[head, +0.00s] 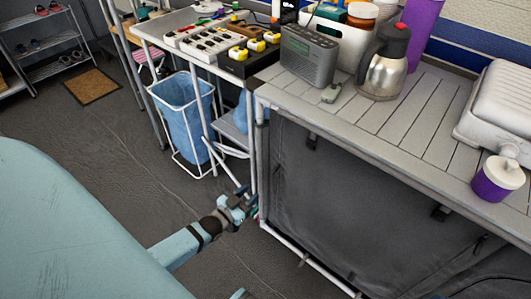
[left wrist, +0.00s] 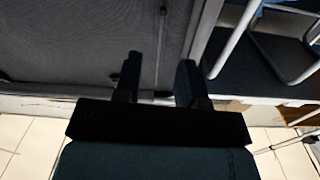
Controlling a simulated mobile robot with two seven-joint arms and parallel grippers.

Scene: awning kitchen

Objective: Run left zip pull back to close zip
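My left gripper (head: 243,203) is low at the left front corner of the kitchen unit, beside its dark grey fabric front (head: 350,190). In the left wrist view its two fingers (left wrist: 157,78) stand apart with nothing seen held between them. A thin zip line (left wrist: 161,50) runs along the grey fabric and passes between the fingers. A small detail on that line near the top edge may be the zip pull, but it is too dark to tell. In the head view the left zip and its pull cannot be made out. My right gripper is not in view.
The unit's white lower frame bar (head: 300,253) and corner post (head: 258,150) are close to my left gripper. A blue-lined bin (head: 180,110) stands left of the unit. A kettle (head: 386,68), radio (head: 308,55) and purple pot (head: 497,182) stand on the slatted top.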

